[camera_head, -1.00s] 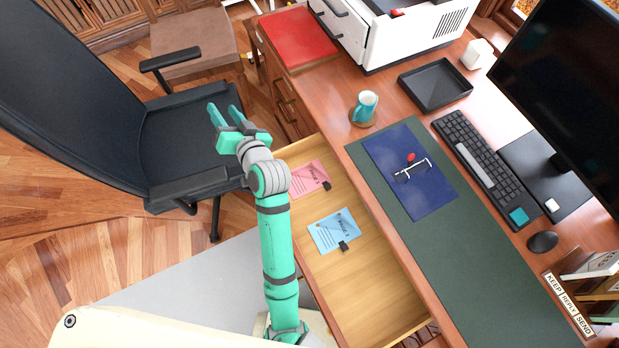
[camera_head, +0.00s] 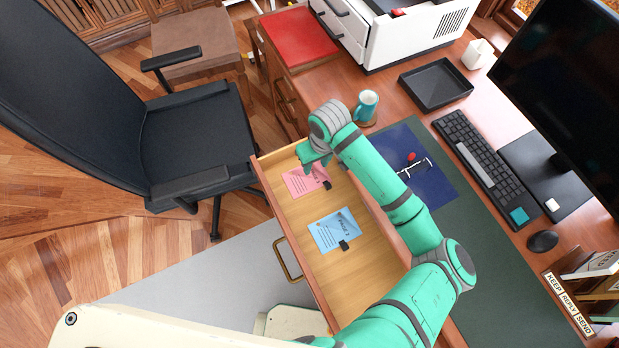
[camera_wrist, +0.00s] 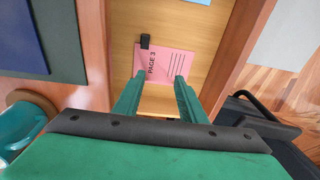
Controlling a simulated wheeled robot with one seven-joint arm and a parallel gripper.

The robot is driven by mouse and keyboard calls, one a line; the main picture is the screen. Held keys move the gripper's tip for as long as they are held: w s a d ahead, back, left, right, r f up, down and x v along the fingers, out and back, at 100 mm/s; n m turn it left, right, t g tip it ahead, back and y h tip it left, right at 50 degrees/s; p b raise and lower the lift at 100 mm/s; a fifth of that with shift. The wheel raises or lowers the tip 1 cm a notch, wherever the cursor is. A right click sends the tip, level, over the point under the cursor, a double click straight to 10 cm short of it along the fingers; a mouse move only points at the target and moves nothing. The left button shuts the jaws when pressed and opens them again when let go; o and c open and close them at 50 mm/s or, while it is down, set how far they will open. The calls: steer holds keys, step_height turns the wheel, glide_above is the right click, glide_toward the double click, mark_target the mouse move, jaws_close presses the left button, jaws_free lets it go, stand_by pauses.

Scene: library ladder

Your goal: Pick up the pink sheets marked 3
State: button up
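The pink sheets (camera_head: 301,183) lie flat in the far part of the open wooden drawer (camera_head: 366,272), with a black clip on one edge. In the wrist view the pink sheets (camera_wrist: 168,66) read "PAGE 3", and their black clip (camera_wrist: 145,41) is at the upper left. My gripper (camera_head: 308,168) is over the far end of the drawer, at the sheets' far edge. In the wrist view my gripper (camera_wrist: 156,83) is open, its two fingers apart with pink paper showing between their tips. I cannot tell whether the fingertips touch the paper.
Blue sheets (camera_head: 336,231) with a black clip lie nearer in the same drawer. A teal mug (camera_head: 366,105) stands on the desk close to my wrist. A black chair (camera_head: 196,130) stands left of the drawer. The drawer walls (camera_head: 290,238) surround the sheets.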

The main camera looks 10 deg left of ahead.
steer(key=d+h, duration=0.1)
steer(key=d, duration=0.3)
glide_above(329, 186)
steer(key=shift+g, duration=0.4)
step_height(329, 186, down, 5)
steer(key=shift+s+a+r, duration=0.1)
steer(key=shift+s, duration=0.05)
steer(key=shift+f, duration=3.3)
jaws_close()
